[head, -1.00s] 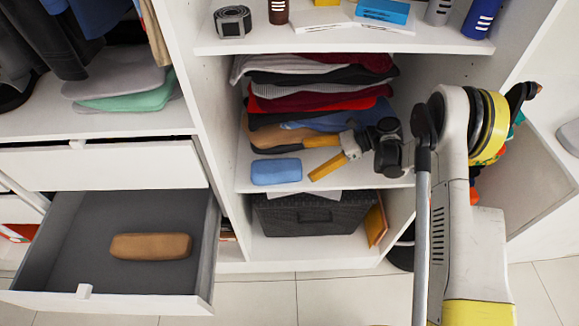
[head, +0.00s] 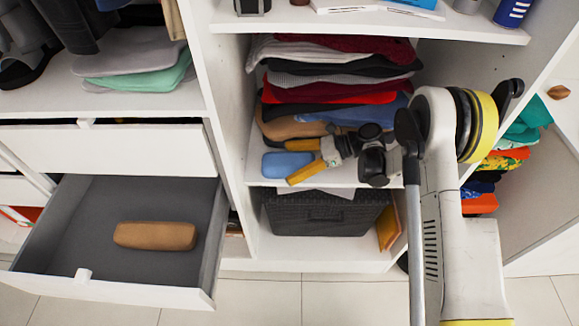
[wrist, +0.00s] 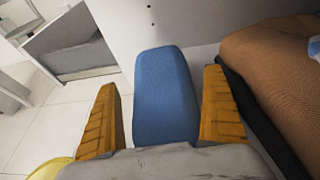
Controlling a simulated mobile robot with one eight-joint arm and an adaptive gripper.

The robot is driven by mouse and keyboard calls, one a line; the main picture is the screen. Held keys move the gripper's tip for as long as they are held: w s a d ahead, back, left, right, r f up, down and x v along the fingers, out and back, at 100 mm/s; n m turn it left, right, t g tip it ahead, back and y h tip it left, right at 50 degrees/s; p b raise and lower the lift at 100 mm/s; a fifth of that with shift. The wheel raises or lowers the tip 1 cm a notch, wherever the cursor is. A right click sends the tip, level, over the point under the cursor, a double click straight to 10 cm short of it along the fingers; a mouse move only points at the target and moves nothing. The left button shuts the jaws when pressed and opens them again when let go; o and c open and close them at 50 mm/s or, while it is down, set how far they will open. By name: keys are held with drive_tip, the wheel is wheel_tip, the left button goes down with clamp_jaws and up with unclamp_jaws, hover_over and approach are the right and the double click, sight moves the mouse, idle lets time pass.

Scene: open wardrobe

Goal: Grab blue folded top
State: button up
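The blue folded top (head: 277,164) is a small rounded bundle at the front left of the middle shelf. It also shows in the wrist view (wrist: 164,95). My gripper (head: 291,163) is open, with its orange fingers reaching over the right part of the bundle. In the wrist view, my gripper (wrist: 160,80) has the blue top between its fingers. A gap shows at the left finger; the right finger is very close to the top, and contact cannot be told. The near end of the top is hidden by the gripper.
A folded clothes stack (head: 335,85) stands behind, with a tan piece (head: 292,127) close to the fingers. The shelf's left upright (head: 228,110) is near the blue top. A dark basket (head: 325,215) sits below. An open drawer (head: 90,205) holds a brown bundle (head: 155,236).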

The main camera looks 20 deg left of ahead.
drive_tip(key=c, duration=1.3)
drive_tip(key=shift+r, duration=0.1)
